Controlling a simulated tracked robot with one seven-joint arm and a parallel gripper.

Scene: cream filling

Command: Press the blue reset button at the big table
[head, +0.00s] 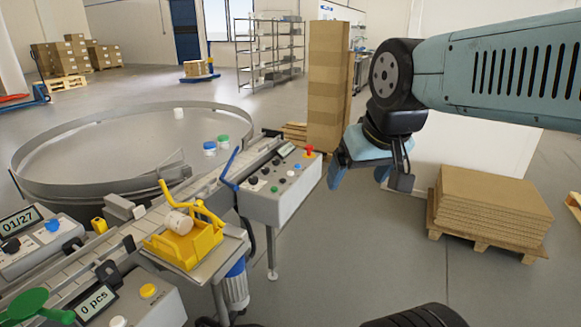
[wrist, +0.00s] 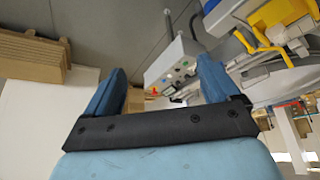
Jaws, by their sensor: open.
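A grey control box (head: 262,196) stands beside the big round table (head: 30,178). It carries a small blue button (head: 297,167), a red button (head: 309,150), a green button (head: 274,188), dark knobs and a small display. My gripper (head: 360,175) is open and empty, in the air to the right of this box and apart from it. In the wrist view the box (wrist: 158,72) shows between and beyond my open fingers (wrist: 160,84). A second panel at left, with a "01/27" display (head: 19,220), also has a blue button (head: 53,226).
A yellow bin (head: 188,246) holding a white jar (head: 178,222) sits by the conveyor. A "0 pcs" panel (head: 97,300) stands front left. A tall carton stack (head: 328,80) rises behind my gripper; a cardboard pallet (head: 490,208) is right. Floor before the box is clear.

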